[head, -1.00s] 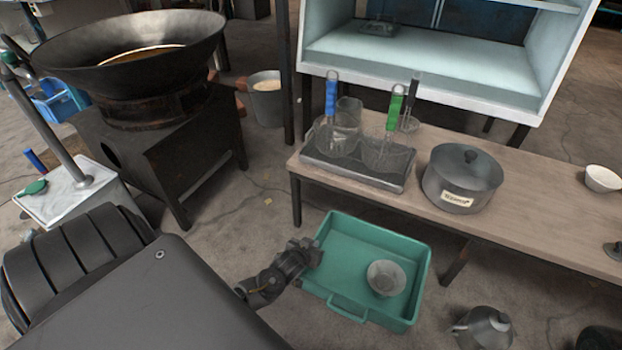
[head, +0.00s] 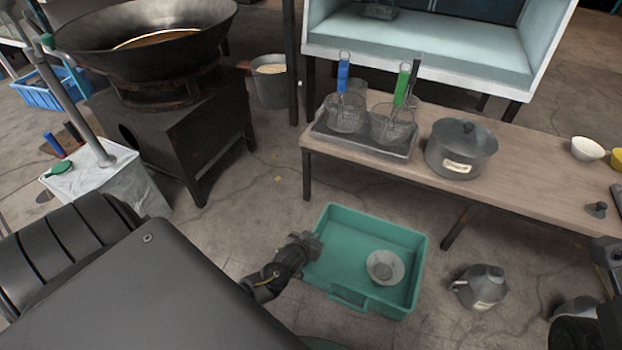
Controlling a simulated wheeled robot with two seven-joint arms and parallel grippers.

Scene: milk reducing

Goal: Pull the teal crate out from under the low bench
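The teal crate (head: 408,282) is on the floor in front of the low bench (head: 530,185), upright and clear of the bench top in view. A small translucent grey bowl (head: 385,266) sits inside it, toward the right. My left gripper (head: 312,246) is at the crate's left rim and looks closed on it; its fingertips are partly hidden. The crate's front handle is free. Part of my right arm shows at the right edge, and its fingers cannot be made out.
A metal jug (head: 481,288) stands on the floor right of the crate. The bench carries a tray with wire baskets (head: 372,140), a lidded pot (head: 461,148) and a white bowl (head: 587,149). A wok stove (head: 185,135) stands left; bare floor lies between it and the crate.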

